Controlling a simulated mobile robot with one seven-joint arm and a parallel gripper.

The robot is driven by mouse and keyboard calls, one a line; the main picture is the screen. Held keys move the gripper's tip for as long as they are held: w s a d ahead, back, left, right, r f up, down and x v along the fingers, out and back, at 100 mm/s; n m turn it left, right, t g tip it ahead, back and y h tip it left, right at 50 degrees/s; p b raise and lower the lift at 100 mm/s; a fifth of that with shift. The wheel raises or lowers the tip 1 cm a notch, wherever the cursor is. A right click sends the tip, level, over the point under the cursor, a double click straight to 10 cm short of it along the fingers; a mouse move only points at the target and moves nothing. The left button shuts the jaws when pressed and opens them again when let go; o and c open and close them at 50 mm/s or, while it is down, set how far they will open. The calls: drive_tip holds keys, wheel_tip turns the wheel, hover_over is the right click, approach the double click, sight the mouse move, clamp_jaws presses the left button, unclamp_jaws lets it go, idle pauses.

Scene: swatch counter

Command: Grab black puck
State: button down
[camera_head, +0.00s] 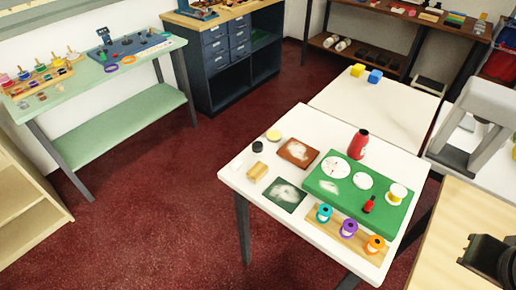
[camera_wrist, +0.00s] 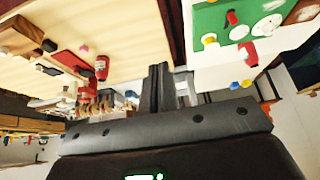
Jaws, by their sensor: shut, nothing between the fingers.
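The black puck (camera_head: 258,147) is a small dark disc lying flat near the left back edge of the white table (camera_head: 228,178) in the head view. I cannot make out the puck in the wrist view. My gripper (camera_wrist: 160,72) shows in the wrist view with its dark fingers together and empty. It is apart from the puck, with table surfaces tilted in the view beyond it.
A green board (camera_head: 320,196) with white discs and a red bottle (camera_head: 359,144) take up the white table's right side. Coloured spools (camera_head: 348,229) stand along the front. Two picture cards lie near the puck. Red floor (camera_head: 150,220) is open to the left.

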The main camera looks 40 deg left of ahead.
drive_tip(key=c, duration=2.1)
unclamp_jaws()
drive_tip(key=o, duration=1.3)
drive_tip(key=w+a+r+n+y, duration=0.1)
drive_tip(key=w+a+r, duration=0.2)
drive_tip(key=w+a, duration=0.85)
drive_tip(key=n+g, duration=0.2)
drive_tip(key=n, duration=0.2)
hover_over(257, 144)
drive_tip(key=s+d, duration=0.2)
drive_tip(key=s, duration=0.2)
wheel_tip(257, 144, down, 17)
drive_tip(key=shift+m+t+y, duration=0.3)
drive_tip(key=shift+y, duration=0.1)
drive_tip(key=x, duration=1)
drive_tip(key=shift+w+a+f, duration=0.1)
drive_tip(key=shift+w+a, duration=0.05)
drive_tip(key=shift+w, duration=0.05)
